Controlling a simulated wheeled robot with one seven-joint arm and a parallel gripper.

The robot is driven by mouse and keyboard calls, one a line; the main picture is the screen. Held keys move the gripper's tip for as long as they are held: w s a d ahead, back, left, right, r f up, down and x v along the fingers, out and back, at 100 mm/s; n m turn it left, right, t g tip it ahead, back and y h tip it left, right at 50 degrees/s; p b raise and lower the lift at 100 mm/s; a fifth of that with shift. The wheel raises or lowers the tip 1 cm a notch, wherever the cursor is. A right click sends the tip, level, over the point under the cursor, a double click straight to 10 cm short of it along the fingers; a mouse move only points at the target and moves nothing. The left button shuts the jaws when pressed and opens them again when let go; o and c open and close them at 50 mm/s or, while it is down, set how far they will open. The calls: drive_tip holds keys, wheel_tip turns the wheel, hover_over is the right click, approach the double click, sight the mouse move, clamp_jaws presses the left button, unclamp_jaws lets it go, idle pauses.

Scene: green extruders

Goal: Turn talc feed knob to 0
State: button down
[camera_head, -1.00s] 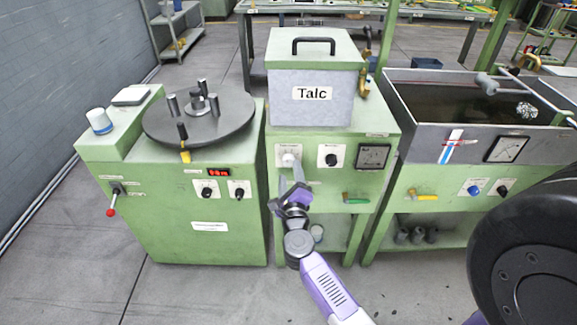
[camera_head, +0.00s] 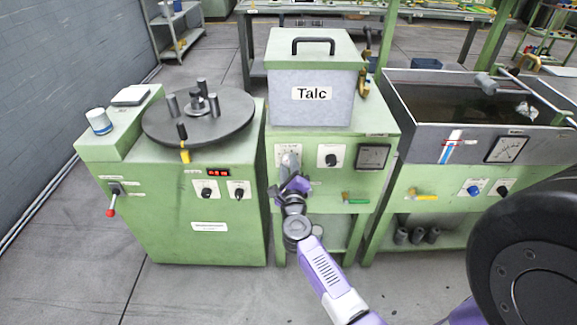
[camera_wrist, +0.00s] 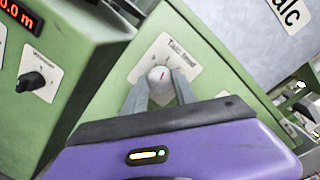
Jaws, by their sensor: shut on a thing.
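The talc feed knob (camera_wrist: 160,75) is a round light grey knob with a small red mark, on a white plate labelled "Talc feed" (camera_wrist: 181,48) in the wrist view. In the head view the plate (camera_head: 281,150) is on the green cabinet under the Talc box (camera_head: 311,97). My gripper (camera_wrist: 161,84) is shut on the knob, one grey finger on each side of it. In the head view my gripper (camera_head: 290,165) hides most of the knob. The scale numbers on the plate are too small to read.
A black knob (camera_head: 331,160) and a square gauge (camera_head: 373,157) sit to the right on the same panel. A green-handled valve (camera_head: 355,202) is below. The left machine (camera_head: 160,222) stands close by, with its own black knobs (camera_head: 206,193).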

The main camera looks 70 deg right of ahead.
drive_tip(key=shift+r+n+p, duration=0.1)
drive_tip(key=shift+n+p, duration=0.2)
drive_tip(key=shift+p, duration=0.5)
drive_tip(key=n+p, duration=0.1)
drive_tip(key=p, duration=0.1)
drive_tip(key=n+p, duration=0.2)
drive_tip(key=shift+a+r, duration=0.1)
drive_tip(key=shift+r, duration=0.1)
drive_tip(key=n+p, duration=0.3)
drive_tip(key=shift+f+g+p, duration=0.1)
drive_tip(key=shift+g+p, duration=0.2)
drive_tip(key=shift+f+n+p, duration=0.15)
drive_tip(key=shift+n+p, duration=0.3)
drive_tip(key=shift+n, duration=0.15)
drive_tip(key=c, duration=1)
unclamp_jaws()
